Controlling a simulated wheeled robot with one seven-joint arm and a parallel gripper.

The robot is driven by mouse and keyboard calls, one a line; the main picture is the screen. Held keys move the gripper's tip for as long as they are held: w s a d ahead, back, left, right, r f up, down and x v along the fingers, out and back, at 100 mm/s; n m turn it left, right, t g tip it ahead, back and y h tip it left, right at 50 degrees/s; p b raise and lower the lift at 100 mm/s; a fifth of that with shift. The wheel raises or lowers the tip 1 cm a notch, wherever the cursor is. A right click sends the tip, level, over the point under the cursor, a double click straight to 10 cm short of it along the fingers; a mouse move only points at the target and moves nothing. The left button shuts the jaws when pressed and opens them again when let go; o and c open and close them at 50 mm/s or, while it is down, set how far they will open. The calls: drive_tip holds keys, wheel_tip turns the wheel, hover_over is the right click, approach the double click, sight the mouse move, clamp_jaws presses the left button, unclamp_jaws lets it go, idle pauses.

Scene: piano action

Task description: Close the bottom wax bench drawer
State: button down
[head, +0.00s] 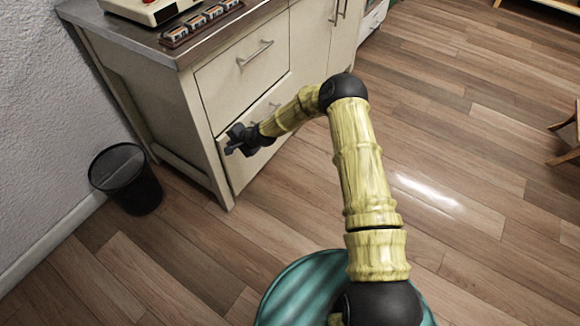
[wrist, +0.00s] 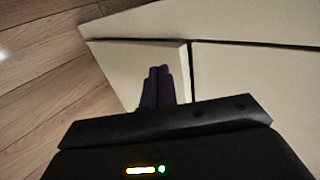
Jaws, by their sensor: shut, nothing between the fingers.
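The wax bench (head: 170,115) is a cream cabinet with a grey metal top at the upper left of the head view. Its bottom drawer (head: 241,170) has a cream front, partly hidden behind my gripper. The drawer's upper left edge seems to stand slightly out from the cabinet, but how far is hard to tell. My gripper (head: 231,142) is at the drawer's upper front, with its fingers together and empty. In the wrist view the dark fingertips (wrist: 158,74) lie against or just in front of a cream panel (wrist: 128,65); contact cannot be told.
The upper drawer (head: 240,70) with its bar handle looks shut. A black waste bin (head: 125,180) stands on the floor left of the bench. A rack of small blocks (head: 200,24) sits on the bench top.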

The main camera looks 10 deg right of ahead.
drive_tip(key=s+d+f+p+v, duration=0.1)
drive_tip(key=f+p+v, duration=0.1)
drive_tip(key=v, duration=1)
drive_tip(key=shift+s+d+r+p, duration=0.2)
drive_tip(key=shift+d+r+p, duration=0.1)
drive_tip(key=shift+d+p, duration=0.25)
drive_tip(key=shift+a, duration=0.1)
drive_tip(key=s+d+r+n+g+h, duration=0.1)
drive_tip(key=s+d+r+n+h, duration=0.2)
drive_tip(key=s+d+r, duration=0.6)
drive_tip(key=s+d+r+n+g+h, duration=0.2)
drive_tip(key=s+d+r+n+h, duration=0.2)
drive_tip(key=s+d+r, duration=0.5)
drive_tip(key=s+r+n, duration=0.1)
drive_tip(key=s+r, duration=0.2)
drive_tip(key=s, duration=0.5)
drive_tip(key=shift+g, duration=0.3)
drive_tip(key=shift+d+r, duration=0.15)
drive_tip(key=shift+d, duration=0.1)
